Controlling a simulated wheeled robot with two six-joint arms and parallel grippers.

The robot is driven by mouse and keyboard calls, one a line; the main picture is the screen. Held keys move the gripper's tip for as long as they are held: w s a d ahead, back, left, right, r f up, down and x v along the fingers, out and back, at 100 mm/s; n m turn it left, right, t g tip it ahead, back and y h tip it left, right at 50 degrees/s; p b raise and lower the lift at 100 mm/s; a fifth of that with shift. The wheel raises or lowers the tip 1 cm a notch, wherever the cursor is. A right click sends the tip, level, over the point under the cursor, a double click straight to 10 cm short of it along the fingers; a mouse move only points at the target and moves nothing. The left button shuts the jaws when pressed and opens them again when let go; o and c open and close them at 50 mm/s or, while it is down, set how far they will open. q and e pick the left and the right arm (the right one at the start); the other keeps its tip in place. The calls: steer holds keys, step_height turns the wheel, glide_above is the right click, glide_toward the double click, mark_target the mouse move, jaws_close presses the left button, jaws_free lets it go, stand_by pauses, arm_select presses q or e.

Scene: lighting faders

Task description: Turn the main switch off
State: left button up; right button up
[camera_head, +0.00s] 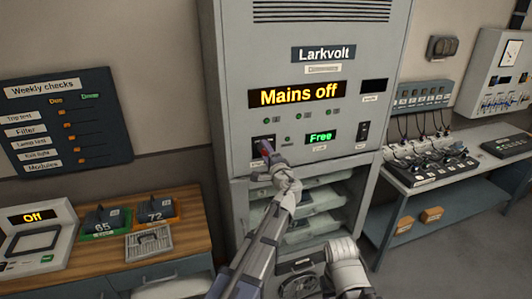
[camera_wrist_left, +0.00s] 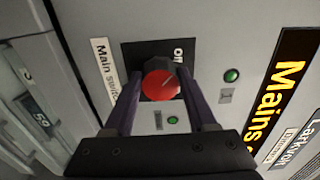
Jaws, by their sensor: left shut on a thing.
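The main switch is a red round knob on a black plate, low on the left of the grey cabinet's front. It shows between the fingers in the left wrist view (camera_wrist_left: 161,85), beside a "Main switch" label and an "on" mark. My left gripper (camera_head: 267,154) is shut on the knob, one finger at each side. In the head view, the gripper hides most of the knob. The cabinet's display (camera_head: 297,95) reads "Mains off" in amber. My right gripper is not in view; a white link, probably of my right arm, shows at the bottom.
A green "Free" display (camera_head: 320,137) and a black switch (camera_head: 363,131) sit right of the knob. Open shelves with grey trays (camera_head: 312,200) lie below. A wooden bench (camera_head: 190,236) stands left, a grey bench (camera_head: 440,178) right.

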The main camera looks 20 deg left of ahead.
arm_select(q)
steer(key=shift+s, duration=0.1)
steer(key=o, duration=1.4)
steer(key=v, duration=0.7)
steer(key=shift+s+d, duration=0.25)
steer(key=shift+s, duration=0.05)
